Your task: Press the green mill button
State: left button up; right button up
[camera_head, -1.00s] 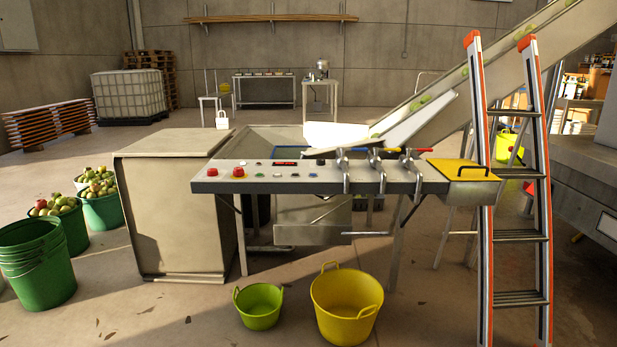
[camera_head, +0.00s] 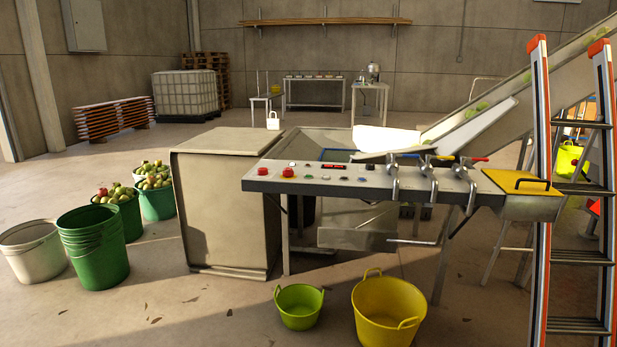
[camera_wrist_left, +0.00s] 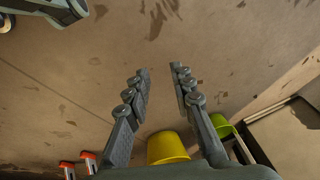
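The control panel (camera_head: 400,183) is a grey slanted console in the middle of the head view, with several buttons on its left half. Two red mushroom buttons (camera_head: 288,172) are at its left. A row of small buttons (camera_head: 343,180) runs to their right; one looks greenish, but they are too small for me to tell which is the mill button. Neither gripper shows in the head view. In the left wrist view my left gripper (camera_wrist_left: 160,72) is open and empty, its two fingers apart above the bare floor, away from the panel. My right gripper is not in view.
A yellow tub (camera_head: 388,308) and a small green tub (camera_head: 299,306) stand on the floor before the panel. A ladder (camera_head: 580,257) stands at the right. A beige cabinet (camera_head: 228,215) adjoins the panel's left. Green buckets (camera_head: 92,250) stand further left. The front left floor is clear.

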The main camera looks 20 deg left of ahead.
pick_arm(q)
jog(key=shift+w+r, duration=0.1)
jog(key=shift+w, duration=0.25)
grip_shut()
jog(key=shift+s, duration=0.2)
jog(key=shift+s+f, duration=0.2)
jog(key=shift+s, duration=0.15)
jog(key=shift+w, duration=0.1)
jog(key=shift+w+r, duration=0.2)
jog(key=shift+w, duration=0.3)
